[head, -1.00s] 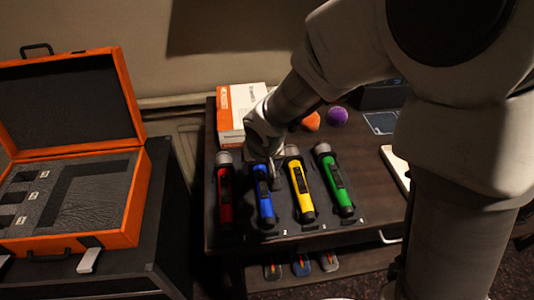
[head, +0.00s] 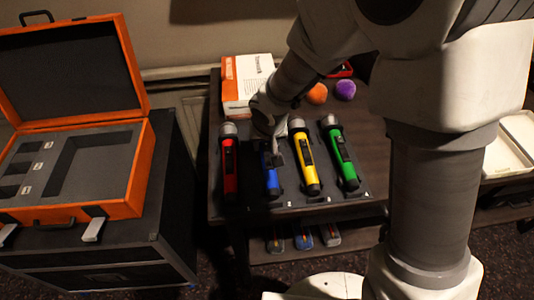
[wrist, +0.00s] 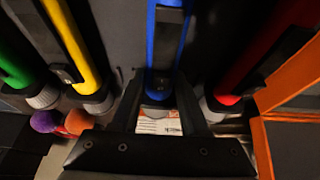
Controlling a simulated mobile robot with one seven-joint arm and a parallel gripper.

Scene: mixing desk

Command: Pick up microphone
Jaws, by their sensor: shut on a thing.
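The blue microphone (head: 271,181) is second from the left in a row on a dark rack, between the red microphone (head: 229,165) and the yellow microphone (head: 304,165). The green microphone (head: 342,160) is at the right end. My gripper (head: 277,152) is shut on the blue microphone's upper part and hides its head. The wrist view shows the blue microphone (wrist: 165,45) running between my fingers (wrist: 158,105). I cannot tell whether it is clear of the rack.
A white and orange box (head: 247,82) stands behind the rack. An orange ball (head: 317,93) and a purple ball (head: 345,89) lie at the back. An open orange case (head: 141,160) with foam slots sits on a black stand at the left.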

